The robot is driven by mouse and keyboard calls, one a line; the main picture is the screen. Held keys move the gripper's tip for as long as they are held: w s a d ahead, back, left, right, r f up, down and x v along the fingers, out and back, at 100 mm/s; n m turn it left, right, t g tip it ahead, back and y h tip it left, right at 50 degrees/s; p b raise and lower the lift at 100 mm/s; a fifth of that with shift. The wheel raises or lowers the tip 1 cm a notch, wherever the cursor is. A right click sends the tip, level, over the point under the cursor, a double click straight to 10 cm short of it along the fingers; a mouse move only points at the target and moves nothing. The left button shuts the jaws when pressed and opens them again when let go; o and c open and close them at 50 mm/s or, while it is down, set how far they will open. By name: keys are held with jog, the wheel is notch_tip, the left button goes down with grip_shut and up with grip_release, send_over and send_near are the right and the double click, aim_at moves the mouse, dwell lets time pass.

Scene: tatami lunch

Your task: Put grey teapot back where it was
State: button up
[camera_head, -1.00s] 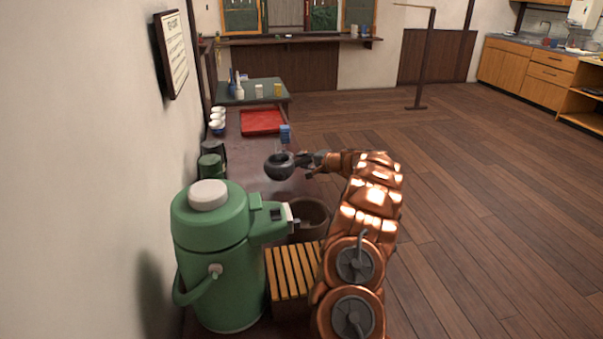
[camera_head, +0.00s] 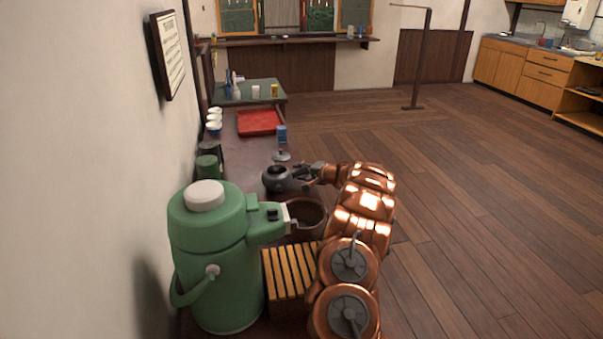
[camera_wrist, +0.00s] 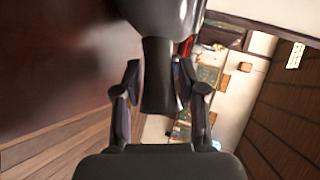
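The grey teapot (camera_head: 275,179) is round and dark and has no lid on; its top opening shows. It looks upright and at table level, though its underside contact is hard to see. A grey lid (camera_head: 281,157) lies just behind it on the dark table (camera_head: 240,157). My gripper (camera_head: 306,173) is at the teapot's right side. In the wrist view, the teapot's body (camera_wrist: 165,14) fills the top, and its dark handle (camera_wrist: 157,85) lies between the fingers of my gripper (camera_wrist: 160,80). Narrow gaps show between the fingers and the handle, so my gripper looks slightly open around it.
A green dispenser (camera_head: 212,258), a slatted wooden box (camera_head: 290,272) and a brown round bin (camera_head: 306,219) stand in front. Dark green canisters (camera_head: 207,166) are at left. White cups (camera_head: 214,122), a red tray (camera_head: 258,122) and a blue container (camera_head: 282,134) are beyond.

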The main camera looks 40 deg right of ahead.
jog(key=shift+o, duration=1.4)
jog(key=shift+r, duration=0.2)
jog(key=v, duration=1.2)
jog(key=shift+b, duration=0.45)
